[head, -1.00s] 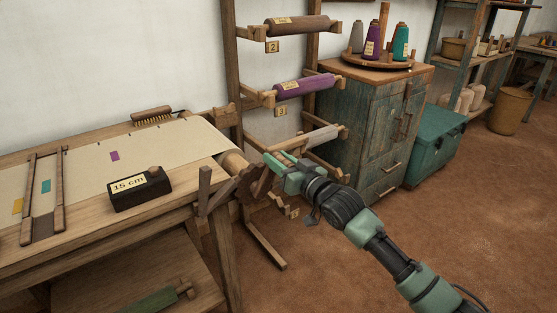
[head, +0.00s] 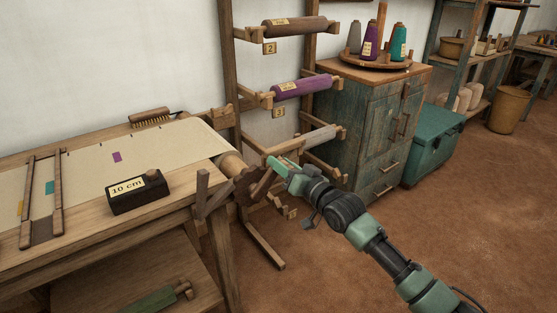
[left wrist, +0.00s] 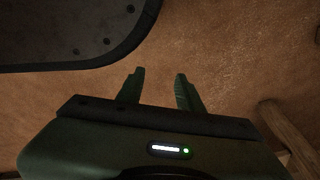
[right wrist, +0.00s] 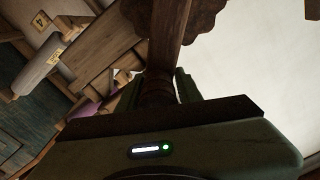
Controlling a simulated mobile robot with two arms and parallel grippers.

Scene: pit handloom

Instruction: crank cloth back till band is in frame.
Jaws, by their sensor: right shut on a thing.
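The cream cloth (head: 160,138) lies over the loom table and runs to a roller (head: 230,163) at its right end. It bears a purple patch (head: 117,157), a teal patch (head: 49,188) and a yellow patch (head: 20,208). The wooden frame (head: 58,200) lies across the cloth; teal is inside it by the right bar, yellow just left of the left bar. My right gripper (head: 272,163) is shut on the crank handle (right wrist: 158,90), beside the toothed wheel (head: 243,188). My left gripper (left wrist: 157,78) is open and empty above the floor.
A dark block (head: 138,192) on the table reads "10 cm". A brush (head: 149,117) lies at the table's back. A rack (head: 233,80) with rollers stands behind the crank; a worn cabinet (head: 365,125) and teal chest (head: 432,145) stand right. Floor at right is clear.

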